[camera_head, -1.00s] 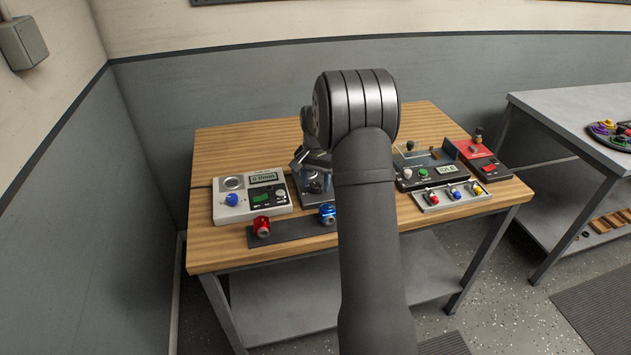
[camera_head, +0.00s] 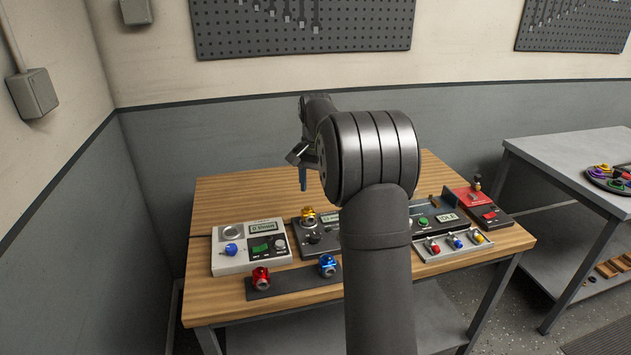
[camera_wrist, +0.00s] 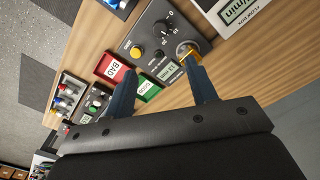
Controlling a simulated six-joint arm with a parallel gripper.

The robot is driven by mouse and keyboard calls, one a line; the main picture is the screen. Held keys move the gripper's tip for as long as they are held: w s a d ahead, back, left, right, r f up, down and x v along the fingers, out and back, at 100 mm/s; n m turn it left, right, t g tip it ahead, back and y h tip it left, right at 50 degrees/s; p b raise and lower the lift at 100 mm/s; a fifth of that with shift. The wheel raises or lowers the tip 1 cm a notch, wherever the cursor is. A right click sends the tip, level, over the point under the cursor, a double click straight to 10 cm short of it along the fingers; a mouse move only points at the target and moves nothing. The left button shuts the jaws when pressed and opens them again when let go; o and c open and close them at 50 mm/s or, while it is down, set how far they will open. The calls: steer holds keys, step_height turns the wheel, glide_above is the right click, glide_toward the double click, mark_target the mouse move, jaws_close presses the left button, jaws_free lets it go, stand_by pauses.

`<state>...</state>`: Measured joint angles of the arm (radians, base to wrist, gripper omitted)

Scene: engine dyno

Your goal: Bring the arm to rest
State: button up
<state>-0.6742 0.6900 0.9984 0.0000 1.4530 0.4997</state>
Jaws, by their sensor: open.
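My gripper (camera_head: 302,172) is raised above the back of the wooden workbench (camera_head: 240,194), partly hidden behind my own arm in the head view. In the wrist view my gripper (camera_wrist: 165,88) shows two dark blue fingers spread apart with nothing between them. A gold fitting (camera_head: 308,215) sits on a dark instrument box (camera_head: 316,240). The gold fitting also shows in the wrist view (camera_wrist: 188,52), beside the right fingertip in the picture and apparently below it.
A white meter box (camera_head: 250,247) stands left. A red fitting (camera_head: 260,278) and blue fitting (camera_head: 327,265) sit on a dark strip in front. A red tray marked BAD (camera_wrist: 113,68) and green tray (camera_wrist: 148,88) lie nearby. The bench's back left is clear.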

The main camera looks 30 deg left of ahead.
mark_target(316, 235)
steer(key=shift+r, duration=0.6)
steer(key=shift+f, duration=0.15)
step_height(316, 235, down, 17)
steer(key=shift+f, duration=0.1)
stand_by(0.5)
